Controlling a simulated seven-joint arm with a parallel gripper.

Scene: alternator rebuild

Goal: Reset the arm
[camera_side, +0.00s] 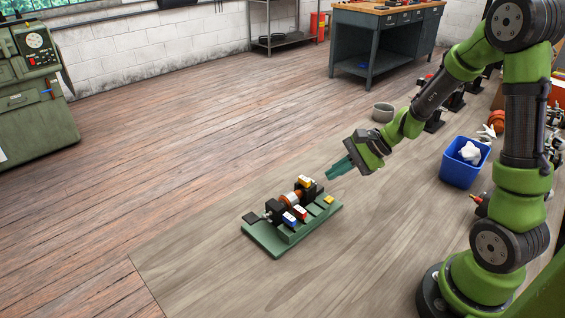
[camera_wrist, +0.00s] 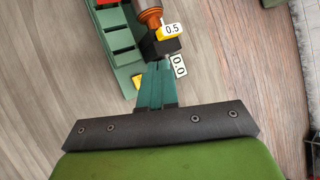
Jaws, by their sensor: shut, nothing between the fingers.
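My gripper (camera_side: 340,167) hangs above the table, just right of and higher than the green fixture, with its teal fingers pointing down and left. In the wrist view my gripper (camera_wrist: 158,68) has its teal fingers together with nothing between them. The green fixture (camera_side: 269,240) lies on the table and carries a copper-coloured rotor (camera_side: 290,199) between black blocks. In the wrist view the fixture (camera_wrist: 119,42) shows at the top, with the copper rotor (camera_wrist: 148,12), a yellow piece marked 0.5 (camera_wrist: 171,30) and a tag marked 0.0 (camera_wrist: 179,66) near the fingertips.
A blue bin (camera_side: 459,172) with white crumpled material stands right of my gripper. A grey bowl (camera_side: 383,112) stands behind it. Black devices (camera_side: 434,122) line the table's far right side. The table surface (camera_side: 215,275) in front and left of the fixture is clear.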

